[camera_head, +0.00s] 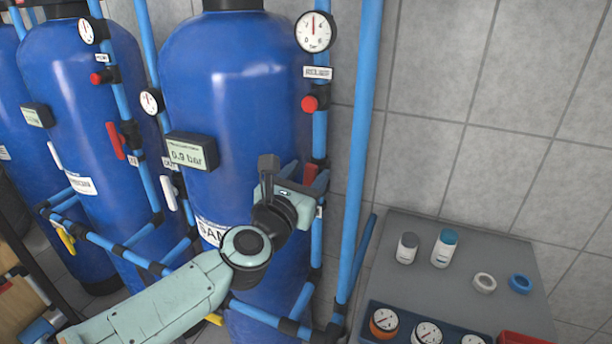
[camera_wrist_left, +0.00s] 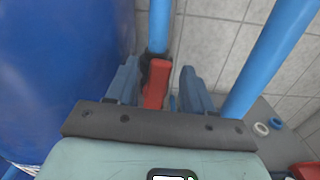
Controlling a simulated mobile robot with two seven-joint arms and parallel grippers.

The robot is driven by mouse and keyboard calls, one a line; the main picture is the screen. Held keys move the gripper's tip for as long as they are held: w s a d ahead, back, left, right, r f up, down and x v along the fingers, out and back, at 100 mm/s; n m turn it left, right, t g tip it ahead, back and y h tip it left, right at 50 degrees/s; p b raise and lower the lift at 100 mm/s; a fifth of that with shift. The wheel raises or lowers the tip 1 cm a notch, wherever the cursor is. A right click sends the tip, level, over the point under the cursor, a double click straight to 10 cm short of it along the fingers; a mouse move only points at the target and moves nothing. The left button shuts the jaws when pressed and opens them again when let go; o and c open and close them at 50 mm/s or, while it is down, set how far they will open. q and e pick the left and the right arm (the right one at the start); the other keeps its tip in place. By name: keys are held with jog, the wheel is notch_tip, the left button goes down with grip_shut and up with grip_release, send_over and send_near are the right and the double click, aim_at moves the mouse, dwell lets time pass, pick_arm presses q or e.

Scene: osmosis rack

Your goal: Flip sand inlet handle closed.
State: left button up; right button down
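The sand tank is the large blue cylinder (camera_head: 235,90) in the middle of the head view, with a partly covered label starting "SAN" (camera_head: 212,232). A red valve handle (camera_head: 310,173) sits on the blue pipe along its right side. My left gripper (camera_head: 289,170) is at this handle and partly covers it. In the left wrist view the red handle (camera_wrist_left: 156,86) lies between the two fingers of the gripper (camera_wrist_left: 158,85), with gaps on both sides. The fingers are open. The small label below the handle is mostly hidden. My right gripper is not in view.
A thick blue vertical pipe (camera_head: 358,150) runs close to the right of the gripper. A pressure gauge (camera_head: 316,32) and red knob (camera_head: 309,103) are above. A grey table (camera_head: 470,270) with bottles and rings stands right. Another tank (camera_head: 70,100) stands left.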

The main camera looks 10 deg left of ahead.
pick_arm(q)
grip_shut()
jog(key=shift+d, duration=0.1)
jog(key=shift+s+d+f+m+p, duration=0.25)
jog(key=shift+d+f+m, duration=0.4)
jog(key=shift+m, duration=2.15)
jog(key=shift+d+f+m+p, duration=0.3)
jog(key=shift+d+f+m, duration=0.4)
jog(key=shift+m, duration=2.1)
jog(key=shift+s+d+f+m+p, duration=0.15)
jog(key=shift+d+f+m+p, duration=0.45)
jog(key=shift+m, duration=2.2)
jog(key=shift+a+f+b, duration=0.15)
jog(key=shift+f+b, duration=0.1)
jog(key=shift+b, duration=0.05)
jog(key=shift+o, duration=0.3)
grip_release()
